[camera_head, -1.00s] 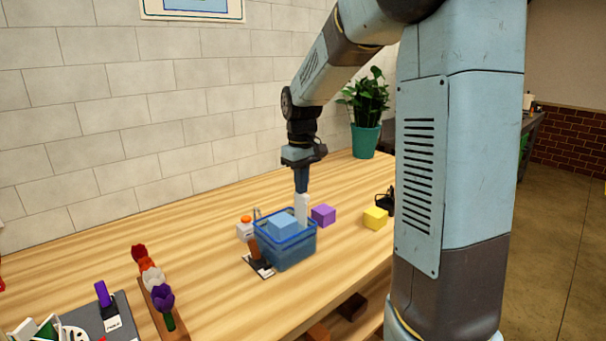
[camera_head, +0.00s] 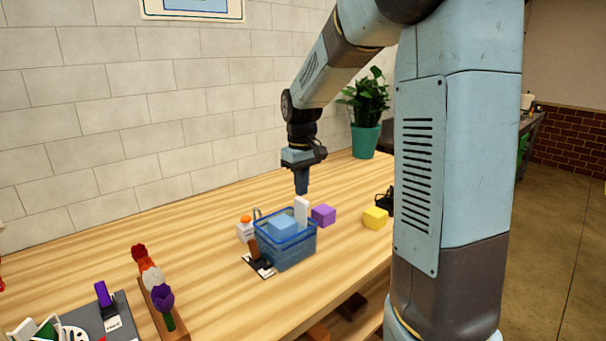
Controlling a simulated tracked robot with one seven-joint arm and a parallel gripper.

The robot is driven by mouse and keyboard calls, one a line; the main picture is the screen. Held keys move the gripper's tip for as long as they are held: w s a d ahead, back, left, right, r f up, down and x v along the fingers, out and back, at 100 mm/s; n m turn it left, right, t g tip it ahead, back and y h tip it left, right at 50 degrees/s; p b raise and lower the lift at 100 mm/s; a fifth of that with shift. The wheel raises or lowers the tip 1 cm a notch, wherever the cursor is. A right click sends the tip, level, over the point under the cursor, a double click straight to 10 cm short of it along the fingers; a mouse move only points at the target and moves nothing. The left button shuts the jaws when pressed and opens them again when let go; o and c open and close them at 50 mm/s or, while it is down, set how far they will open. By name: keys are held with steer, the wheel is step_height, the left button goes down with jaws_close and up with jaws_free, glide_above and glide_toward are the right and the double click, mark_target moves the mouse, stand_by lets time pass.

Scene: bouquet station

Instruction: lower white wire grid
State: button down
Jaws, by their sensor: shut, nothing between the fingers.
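I cannot make out a white wire grid in this view. My gripper (camera_head: 302,190) points straight down and its dark blue fingers are shut. It is above a blue open basket (camera_head: 292,255) on the wooden table. A white upright piece (camera_head: 301,212) stands in the basket just below my fingertips; I cannot tell whether they touch it. A light blue block (camera_head: 283,226) sits in the basket beside the white piece. The lower part of the white piece is hidden by the basket.
A purple block (camera_head: 323,215) and a yellow block (camera_head: 375,218) lie right of the basket. A white bottle with an orange cap (camera_head: 245,229) stands to its left. A flower rack (camera_head: 162,307) is at the front left. The table's left middle is clear.

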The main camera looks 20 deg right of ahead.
steer(key=shift+r, duration=1.9)
steer(key=shift+s, duration=0.1)
steer(key=shift+s+r, duration=0.15)
steer(key=shift+s, duration=0.05)
steer(key=s+r+m+t, duration=0.2)
steer(key=s, duration=1)
steer(key=s+r+m+t, duration=0.2)
steer(key=s+t, duration=0.1)
steer(key=s, duration=1)
steer(key=shift+s+d+r+m+t, duration=0.2)
steer(key=shift+s+m+t, duration=0.1)
